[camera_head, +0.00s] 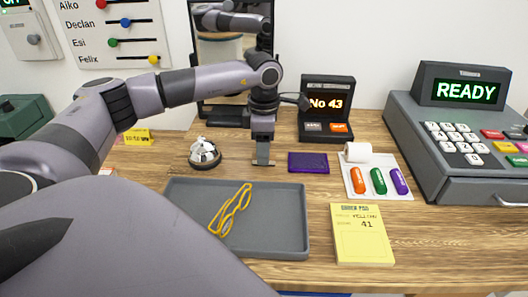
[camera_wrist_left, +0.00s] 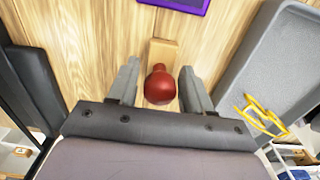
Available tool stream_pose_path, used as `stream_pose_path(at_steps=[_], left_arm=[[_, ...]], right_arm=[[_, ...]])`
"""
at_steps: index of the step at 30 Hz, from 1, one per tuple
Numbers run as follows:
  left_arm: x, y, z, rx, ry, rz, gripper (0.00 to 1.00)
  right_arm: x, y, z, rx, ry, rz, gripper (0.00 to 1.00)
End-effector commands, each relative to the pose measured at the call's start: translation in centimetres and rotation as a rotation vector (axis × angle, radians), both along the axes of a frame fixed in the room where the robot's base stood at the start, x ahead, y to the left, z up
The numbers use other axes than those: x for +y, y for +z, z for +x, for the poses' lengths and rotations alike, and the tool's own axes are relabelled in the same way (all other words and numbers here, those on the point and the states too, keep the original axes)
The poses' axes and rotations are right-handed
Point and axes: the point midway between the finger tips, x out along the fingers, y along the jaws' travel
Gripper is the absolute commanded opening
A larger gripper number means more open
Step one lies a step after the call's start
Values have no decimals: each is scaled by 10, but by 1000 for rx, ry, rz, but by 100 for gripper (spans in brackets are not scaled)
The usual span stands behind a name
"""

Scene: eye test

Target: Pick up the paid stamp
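A stamp with a round dark red knob (camera_wrist_left: 160,87) and a wooden block base (camera_wrist_left: 163,52) stands on the wooden table in the left wrist view. I cannot read any word on it. My left gripper (camera_wrist_left: 160,72) is open, with one finger on each side of the knob and a gap showing on both sides. In the head view the left gripper (camera_head: 263,158) points down at the table between the bell and the purple pad, and it hides most or all of the stamp. My right gripper is not in view.
A grey tray (camera_head: 283,243) with yellow glasses-like loops (camera_head: 231,210) lies in front. A silver bell (camera_head: 204,152) is left, a purple pad (camera_head: 309,163) right. Further right are a white card (camera_head: 382,160) with coloured pieces, a yellow order pad (camera_head: 362,250) and a register (camera_head: 455,165).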

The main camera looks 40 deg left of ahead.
Motion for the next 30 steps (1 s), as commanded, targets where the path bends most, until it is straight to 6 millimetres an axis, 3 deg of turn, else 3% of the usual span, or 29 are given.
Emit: stream_pose_path(at_steps=[1, 3, 4, 14, 19, 23, 30], left_arm=[[0, 0, 0, 0, 0, 0, 31], [0, 0, 0, 0, 0, 0, 8], [0, 0, 0, 0, 0, 0, 3], [0, 2, 0, -1, 0, 1, 3], [0, 15, 1, -2, 0, 1, 3], [0, 38, 1, -6, 0, -1, 3], [-1, 109, 2, -8, 0, -2, 3]], right_arm=[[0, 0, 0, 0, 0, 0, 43], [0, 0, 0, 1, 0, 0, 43], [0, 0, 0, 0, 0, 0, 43], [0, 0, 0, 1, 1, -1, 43], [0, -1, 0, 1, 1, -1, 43], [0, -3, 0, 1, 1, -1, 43], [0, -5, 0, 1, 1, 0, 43]])
